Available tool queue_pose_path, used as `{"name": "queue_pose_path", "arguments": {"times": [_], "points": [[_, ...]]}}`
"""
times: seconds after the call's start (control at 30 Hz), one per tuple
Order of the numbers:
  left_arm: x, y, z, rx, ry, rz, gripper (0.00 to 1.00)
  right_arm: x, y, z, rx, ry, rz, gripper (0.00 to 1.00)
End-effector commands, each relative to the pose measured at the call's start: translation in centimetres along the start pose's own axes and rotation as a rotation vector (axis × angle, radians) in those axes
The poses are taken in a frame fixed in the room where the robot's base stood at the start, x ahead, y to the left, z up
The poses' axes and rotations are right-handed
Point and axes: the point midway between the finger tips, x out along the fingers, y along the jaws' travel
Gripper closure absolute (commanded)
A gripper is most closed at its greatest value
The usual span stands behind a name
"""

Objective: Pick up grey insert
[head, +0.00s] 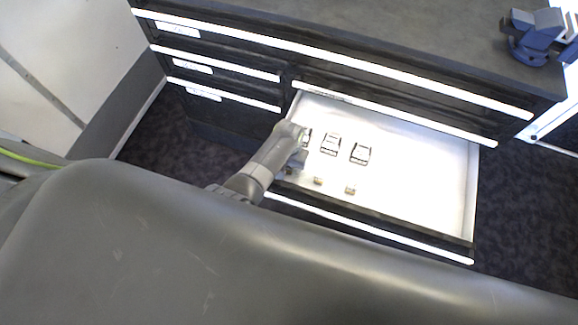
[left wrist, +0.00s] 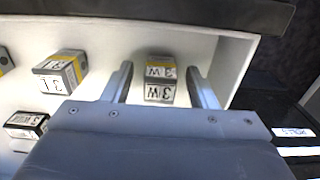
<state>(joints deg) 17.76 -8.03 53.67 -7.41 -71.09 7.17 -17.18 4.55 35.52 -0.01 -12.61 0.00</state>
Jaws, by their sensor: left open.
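Small grey inserts with white labels lie in the open drawer. One grey insert with a "3W" label (left wrist: 160,92) and a yellow mark stands between the two fingers of my left gripper (left wrist: 159,72) in the left wrist view. There is a visible gap to the finger on each side. In the head view my left gripper (head: 299,150) is low over the left end of the drawer and partly covers the nearest insert (head: 307,137). My left gripper is open. My right gripper is out of view.
Two more inserts, a middle one (head: 330,144) and a right one (head: 360,153), lie in the white drawer (head: 425,180), with two small pieces (head: 318,181) nearer the front. The drawer's right part is clear. A blue vise (head: 536,38) stands on the cabinet top.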

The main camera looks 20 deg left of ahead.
Motion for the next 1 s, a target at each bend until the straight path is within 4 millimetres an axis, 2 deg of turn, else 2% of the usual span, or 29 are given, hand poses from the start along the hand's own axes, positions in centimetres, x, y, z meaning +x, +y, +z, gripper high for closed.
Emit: {"name": "queue_pose_path", "arguments": {"times": [0.07,0.4,0.77,1.0], "points": [[0.0,0.0,0.0,0.000,0.000,0.000,0.53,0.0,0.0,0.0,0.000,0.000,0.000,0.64],[0.0,0.0,0.0,0.000,-0.001,0.000,0.97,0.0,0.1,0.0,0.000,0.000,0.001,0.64],[-0.5,0.0,0.0,0.000,-0.001,0.000,0.98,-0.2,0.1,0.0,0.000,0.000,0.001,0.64],[-3.1,0.0,-0.1,-0.001,0.003,0.001,0.98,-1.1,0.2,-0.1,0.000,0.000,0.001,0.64]]}}
